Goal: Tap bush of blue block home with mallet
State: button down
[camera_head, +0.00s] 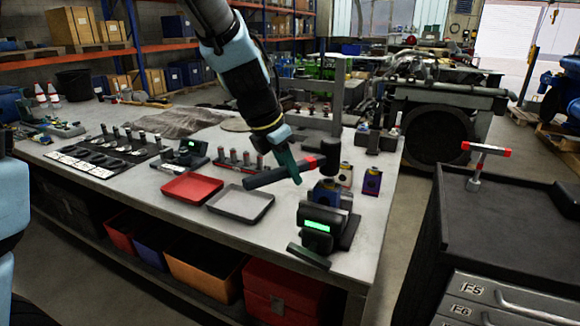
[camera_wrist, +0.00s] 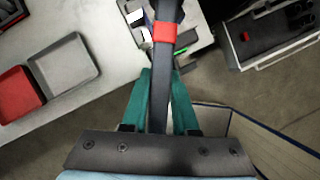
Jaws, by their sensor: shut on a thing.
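My gripper (camera_head: 293,172) is shut on the handle of a mallet, above the right part of the workbench. The mallet (camera_head: 268,176) has a dark handle, a red band and a black head, which is at the right end and above a blue block (camera_head: 326,188). In the wrist view the handle (camera_wrist: 160,105) runs between my teal fingers (camera_wrist: 161,76), with the red band beyond them. The block is partly hidden behind a device with a green display; its bush cannot be made out. Whether the mallet head touches anything cannot be told.
The device with the green display (camera_head: 317,226) stands near the bench's front edge. A red tray (camera_head: 192,187) and a grey tray (camera_head: 240,203) lie to the left. Another blue-purple block (camera_head: 372,181) stands to the right.

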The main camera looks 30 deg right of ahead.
jog(key=shift+f+p, duration=0.55)
jog(key=shift+p, duration=0.3)
jog(key=shift+a+r+p, duration=0.15)
jog(key=shift+r+p, duration=0.3)
jog(key=shift+r, duration=0.5)
jog(key=shift+d+r+y+b, duration=0.3)
jog(key=shift+r+y, duration=0.1)
jog(key=shift+y, duration=0.1)
jog(key=shift+w+a+r, duration=0.1)
jog(key=shift+r, duration=0.1)
jog(key=shift+f, duration=0.1)
